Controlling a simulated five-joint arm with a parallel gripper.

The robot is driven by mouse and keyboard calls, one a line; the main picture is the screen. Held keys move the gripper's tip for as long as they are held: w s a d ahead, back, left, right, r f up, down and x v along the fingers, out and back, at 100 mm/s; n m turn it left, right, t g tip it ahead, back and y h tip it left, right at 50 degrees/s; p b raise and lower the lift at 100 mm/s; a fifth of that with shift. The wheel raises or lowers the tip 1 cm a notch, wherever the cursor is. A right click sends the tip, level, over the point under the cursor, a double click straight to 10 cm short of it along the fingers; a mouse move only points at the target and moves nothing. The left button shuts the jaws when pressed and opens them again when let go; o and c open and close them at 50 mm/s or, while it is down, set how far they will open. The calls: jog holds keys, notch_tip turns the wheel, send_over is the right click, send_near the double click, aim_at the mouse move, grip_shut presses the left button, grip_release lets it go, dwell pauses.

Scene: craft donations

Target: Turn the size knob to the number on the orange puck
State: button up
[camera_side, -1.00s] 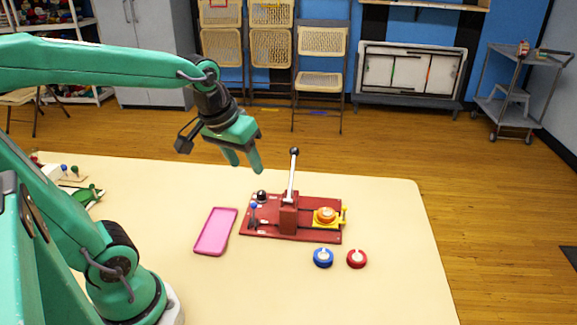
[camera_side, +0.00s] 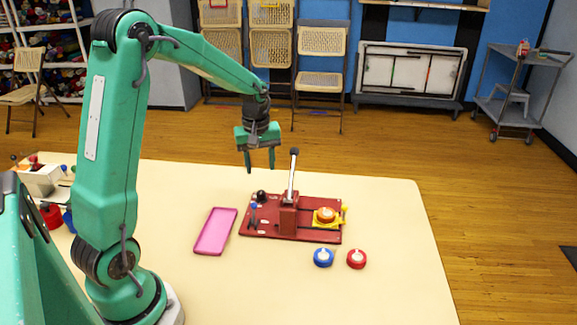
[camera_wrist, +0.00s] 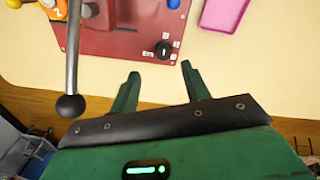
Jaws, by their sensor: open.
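The black size knob (camera_side: 261,195) sits at the far left corner of a red press board (camera_side: 277,237). In the wrist view the knob (camera_wrist: 163,49) has a white mark and small white labels around it, too small to read surely. The orange puck (camera_side: 325,214) lies in a yellow holder (camera_side: 343,222) at the board's right. In the wrist view the puck (camera_wrist: 57,12) is cut by the edge and shows a white figure, perhaps a 2. My gripper (camera_side: 260,167) points down, open and empty, above the knob and apart from it; its fingertips (camera_wrist: 160,75) show near the knob.
A tall lever with a black ball (camera_side: 294,152) rises from the board close to the right of my gripper. A blue-topped peg (camera_side: 253,206) stands near the knob. A pink tray (camera_side: 215,232) lies left; blue (camera_side: 323,258) and red (camera_side: 357,259) pucks lie in front.

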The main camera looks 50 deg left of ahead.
aim_at(261, 191)
jog(key=shift+w+a+f+n, duration=0.2)
jog(key=shift+a+f+n, duration=0.1)
jog(key=shift+a+f, duration=0.35)
jog(key=shift+w+a+f+n, duration=0.15)
jog(key=shift+a+f+n, duration=0.2)
jog(key=shift+f, duration=0.35)
jog(key=shift+f, duration=0.15)
jog(key=shift+w+f, duration=0.1)
jog(key=shift+f, duration=3.65)
jog(key=c, duration=1)
